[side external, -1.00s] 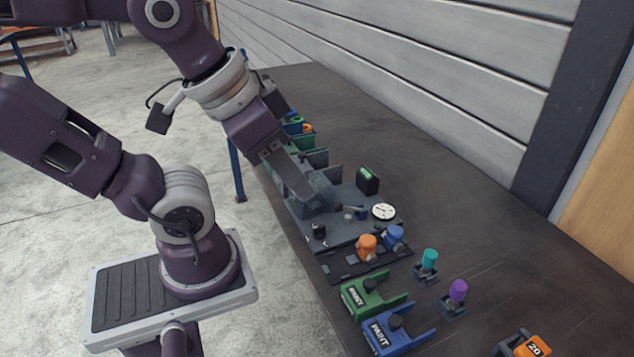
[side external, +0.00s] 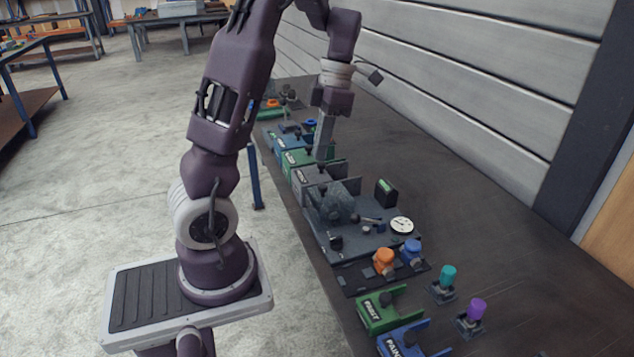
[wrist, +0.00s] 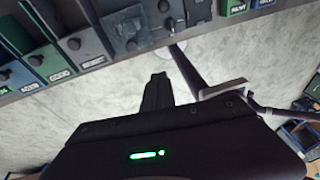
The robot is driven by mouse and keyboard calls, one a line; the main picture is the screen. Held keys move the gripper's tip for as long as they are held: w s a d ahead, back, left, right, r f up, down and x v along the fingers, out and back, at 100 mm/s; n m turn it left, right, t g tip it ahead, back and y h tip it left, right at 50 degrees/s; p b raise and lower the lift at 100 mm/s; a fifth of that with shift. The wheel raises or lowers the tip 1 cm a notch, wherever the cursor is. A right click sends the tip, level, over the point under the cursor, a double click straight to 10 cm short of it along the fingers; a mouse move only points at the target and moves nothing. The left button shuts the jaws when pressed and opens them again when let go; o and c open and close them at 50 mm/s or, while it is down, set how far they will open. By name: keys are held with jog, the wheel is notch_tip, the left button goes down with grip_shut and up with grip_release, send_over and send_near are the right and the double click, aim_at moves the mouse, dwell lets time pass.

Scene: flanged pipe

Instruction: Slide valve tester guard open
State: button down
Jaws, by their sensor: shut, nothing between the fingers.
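The valve tester (side external: 376,240) is a grey plate with a white dial gauge (side external: 402,225) and small knobs. It stands near the left edge of the bench in the side view. Its guard (side external: 340,205) looks like a translucent panel over the left part of the plate; how far open it is, I cannot tell. My gripper (side external: 321,157) is shut and empty. It points down above the grey and green bins behind the tester, apart from the guard. In the wrist view my gripper (wrist: 158,77) points over the floor, and part of the tester (wrist: 140,25) shows at the top.
Labelled green and grey bins stand in a row behind the tester. A dark box with a green display (side external: 386,193) is beside it. Orange (side external: 384,260) and blue valves, then green and blue paint bins (side external: 382,308), lie in front. The bench's right side is mostly clear.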

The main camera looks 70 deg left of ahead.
jog(key=a+f+n, duration=0.2)
jog(key=a+n, duration=0.1)
jog(key=n, duration=0.1)
jog(key=g, duration=0.1)
send_over(317, 198)
jog(key=s+d, duration=0.1)
jog(key=s, duration=0.3)
notch_tip(317, 198, down, 9)
jog(key=w, duration=0.3)
jog(key=shift+a, duration=0.4)
jog(key=shift+w, duration=0.4)
jog(key=w, duration=0.9)
jog(key=shift+s, duration=0.1)
